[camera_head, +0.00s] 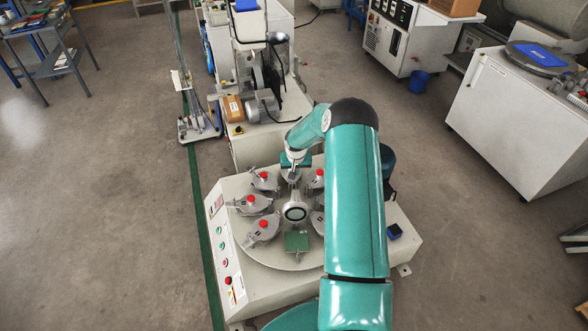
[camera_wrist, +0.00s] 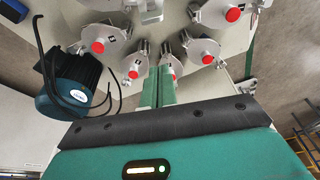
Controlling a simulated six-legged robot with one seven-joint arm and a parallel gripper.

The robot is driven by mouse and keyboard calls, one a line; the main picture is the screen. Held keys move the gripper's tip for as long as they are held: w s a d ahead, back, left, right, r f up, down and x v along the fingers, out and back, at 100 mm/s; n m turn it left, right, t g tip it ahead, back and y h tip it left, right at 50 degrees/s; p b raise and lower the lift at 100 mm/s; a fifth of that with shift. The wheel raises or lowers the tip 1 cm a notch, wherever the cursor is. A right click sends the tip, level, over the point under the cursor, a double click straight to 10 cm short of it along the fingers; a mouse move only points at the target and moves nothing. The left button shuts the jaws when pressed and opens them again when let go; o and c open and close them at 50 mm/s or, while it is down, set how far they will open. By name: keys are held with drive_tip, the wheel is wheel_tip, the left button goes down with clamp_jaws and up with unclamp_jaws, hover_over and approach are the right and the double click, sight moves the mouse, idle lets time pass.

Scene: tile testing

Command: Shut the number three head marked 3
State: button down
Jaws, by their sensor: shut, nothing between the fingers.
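The tile tester's round plate (camera_head: 275,258) carries several grey heads with red knobs around a central column (camera_head: 295,212). Heads on its left side show at the upper left (camera_head: 265,181), middle left (camera_head: 250,204) and lower left (camera_head: 264,230). The wrist view shows several heads, including one at the upper right (camera_wrist: 232,14) and one at the left (camera_wrist: 98,48). Their small black labels are too small to read, so I cannot tell which is marked 3. My gripper (camera_head: 291,176) is shut and empty at the plate's far side; its green fingers (camera_wrist: 160,78) reach between heads.
A green square piece (camera_head: 297,242) sits at the plate's front. The tester's sloping panel with buttons (camera_head: 222,245) is on its left. A dark motor with cables (camera_wrist: 75,85) stands left in the wrist view. My arm hides the plate's right side. Open floor (camera_head: 110,220) lies left.

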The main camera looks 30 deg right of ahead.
wheel_tip(320, 180, down, 6)
drive_tip(key=s+a, duration=0.1)
drive_tip(key=s, duration=0.1)
drive_tip(key=shift+r, duration=0.15)
idle(0.4)
drive_tip(key=shift+s+a, duration=0.15)
drive_tip(key=shift+a, duration=0.05)
